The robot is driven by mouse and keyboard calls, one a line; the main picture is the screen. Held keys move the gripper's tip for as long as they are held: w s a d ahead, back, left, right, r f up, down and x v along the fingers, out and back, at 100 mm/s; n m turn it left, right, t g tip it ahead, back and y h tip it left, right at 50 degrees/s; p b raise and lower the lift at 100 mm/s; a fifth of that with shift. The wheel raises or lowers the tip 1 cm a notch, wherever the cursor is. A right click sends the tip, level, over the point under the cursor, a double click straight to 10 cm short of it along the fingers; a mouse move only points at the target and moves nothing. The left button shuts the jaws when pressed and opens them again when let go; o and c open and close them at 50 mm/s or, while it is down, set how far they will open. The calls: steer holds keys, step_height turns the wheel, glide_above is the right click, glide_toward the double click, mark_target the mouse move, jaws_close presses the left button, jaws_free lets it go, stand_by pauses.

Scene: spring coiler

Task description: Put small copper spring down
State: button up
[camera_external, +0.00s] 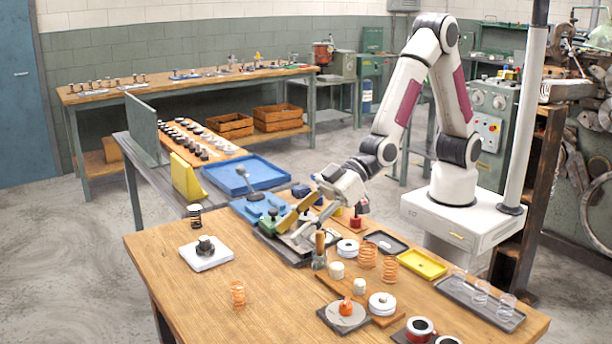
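A small copper spring (237,294) stands upright by itself on the front left of the wooden table (190,290). Two wider copper springs (367,255) (390,269) stand close together right of the table's middle. My gripper (308,232) is low over the dark fixture (290,250) near the table's back edge. It is well behind and to the right of the lone small spring. The fingertips are small and blend with the fixture parts, so I cannot see whether they hold anything.
A white block with a dark knob (206,260) sits at the left. A dark spring (194,216) stands behind it. A yellow tray (422,264), a dark tray with glass cups (480,300) and several spools crowd the right. The front left tabletop is mostly clear.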

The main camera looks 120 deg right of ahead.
steer(key=s+d+r+g+y, duration=0.15)
steer(key=s+r, duration=0.35)
steer(key=s, duration=0.5)
steer(key=s+d+r+g+h, duration=0.1)
steer(key=s+r+g, duration=0.1)
steer(key=s+r, duration=0.5)
steer(key=s+d+f+g, duration=0.1)
steer(key=s, duration=1.1)
steer(key=s+d+g, duration=0.2)
steer(key=s, duration=1.1)
steer(key=shift+f, duration=0.4)
